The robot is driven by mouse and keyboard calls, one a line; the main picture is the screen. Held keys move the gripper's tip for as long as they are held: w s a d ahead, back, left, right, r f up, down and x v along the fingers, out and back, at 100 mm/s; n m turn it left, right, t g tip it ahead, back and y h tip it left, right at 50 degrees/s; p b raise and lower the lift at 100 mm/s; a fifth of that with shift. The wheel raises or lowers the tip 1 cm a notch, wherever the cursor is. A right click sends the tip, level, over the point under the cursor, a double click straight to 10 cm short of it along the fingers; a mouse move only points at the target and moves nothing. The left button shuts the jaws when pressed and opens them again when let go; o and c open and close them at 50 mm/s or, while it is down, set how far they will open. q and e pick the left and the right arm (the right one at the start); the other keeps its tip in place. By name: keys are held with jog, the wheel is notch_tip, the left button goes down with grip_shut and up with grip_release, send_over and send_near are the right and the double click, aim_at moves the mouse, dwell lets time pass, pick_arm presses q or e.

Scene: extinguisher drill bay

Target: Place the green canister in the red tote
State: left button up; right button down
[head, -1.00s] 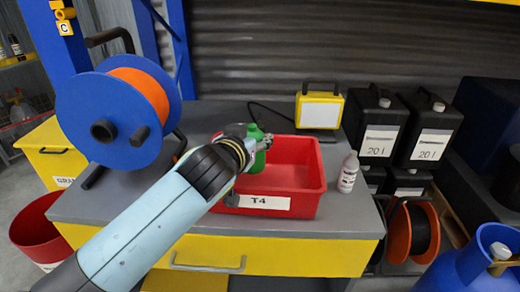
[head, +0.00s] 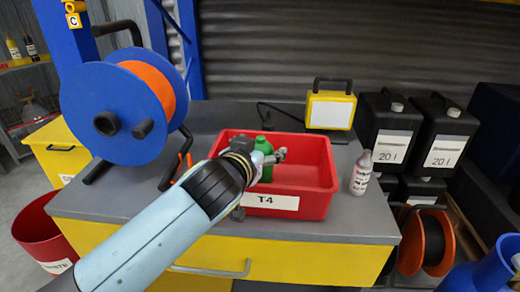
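The red tote (head: 318,188), labelled T4, stands on the grey workbench top. The green canister (head: 264,143) is upright inside the tote's left part, its cap a little below the far rim. Its lower part is hidden by my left arm and gripper. My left gripper (head: 277,156) reaches in over the tote's near left side, with its fingers at the canister's upper body, and appears shut on it. Whether the canister touches the tote floor is hidden. My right gripper is not in view.
A white bottle (head: 361,173) stands just right of the tote. A yellow lamp (head: 329,108) is behind it. A blue reel (head: 118,115) with orange hose stands at left. Black jerrycans (head: 388,135) are at right. The tote's right half is empty.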

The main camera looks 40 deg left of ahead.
pick_arm(q)
jog(key=shift+r, duration=0.15)
jog(key=p+v, duration=0.1)
jog(key=v, duration=0.9)
jog(key=shift+s+d, duration=0.15)
jog(key=shift+s, duration=0.2)
jog(key=shift+s+d+r, duration=0.15)
jog(key=shift+s+r, duration=0.1)
jog(key=shift+s, duration=0.3)
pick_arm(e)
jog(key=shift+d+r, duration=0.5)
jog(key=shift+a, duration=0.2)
